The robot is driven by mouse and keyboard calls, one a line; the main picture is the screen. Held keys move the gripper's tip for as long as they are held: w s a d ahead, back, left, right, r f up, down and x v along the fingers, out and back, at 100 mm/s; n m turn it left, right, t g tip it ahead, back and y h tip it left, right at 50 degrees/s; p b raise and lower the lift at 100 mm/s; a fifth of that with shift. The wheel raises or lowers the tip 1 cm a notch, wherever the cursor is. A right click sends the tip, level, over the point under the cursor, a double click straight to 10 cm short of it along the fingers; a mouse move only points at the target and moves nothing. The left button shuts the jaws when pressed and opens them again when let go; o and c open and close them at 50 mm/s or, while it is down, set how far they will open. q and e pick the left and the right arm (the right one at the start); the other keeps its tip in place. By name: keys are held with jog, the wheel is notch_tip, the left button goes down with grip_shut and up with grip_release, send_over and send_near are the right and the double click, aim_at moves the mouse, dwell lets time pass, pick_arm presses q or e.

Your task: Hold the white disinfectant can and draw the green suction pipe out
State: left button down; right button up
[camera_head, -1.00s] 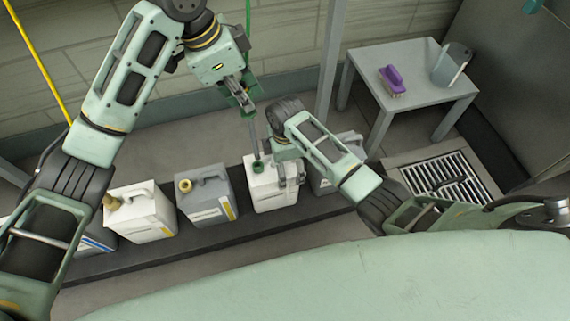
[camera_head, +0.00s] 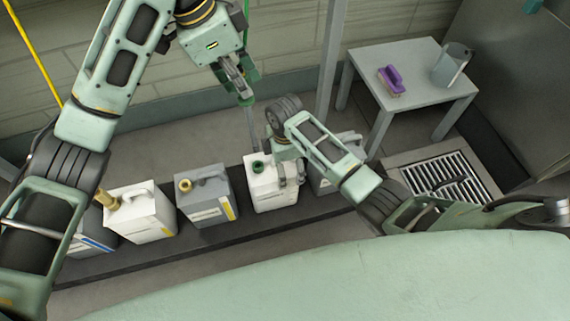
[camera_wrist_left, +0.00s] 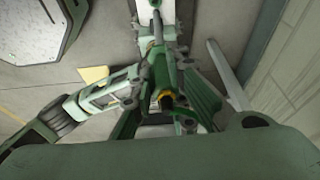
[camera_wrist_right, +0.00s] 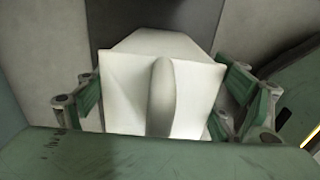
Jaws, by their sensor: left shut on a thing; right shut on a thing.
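The white disinfectant can (camera_head: 272,194) stands upright on the dark strip, with a green collar around its mouth. My right gripper (camera_head: 289,174) is shut on the can from the right. In the right wrist view its jaws sit either side of the white can (camera_wrist_right: 128,88). My left gripper (camera_head: 245,94) is shut on the green top of the suction pipe, high above the can. The pipe's grey tube (camera_head: 252,125) hangs down almost vertically. Its lower end is close to the can's mouth; I cannot tell whether it is fully clear. The tube also shows in the left wrist view (camera_wrist_left: 155,55).
A grey can (camera_head: 206,197) and another white can (camera_head: 141,214) stand to the left. Another grey can (camera_head: 331,178) stands to the right, partly behind my right arm. A small table (camera_head: 419,90) holds a purple brush (camera_head: 391,80) and a clear jug (camera_head: 451,66). A post (camera_head: 330,75) rises behind.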

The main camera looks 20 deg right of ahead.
jog(key=o, duration=1.3)
notch_tip(320, 180, up, 12)
jog(key=shift+f, duration=0.1)
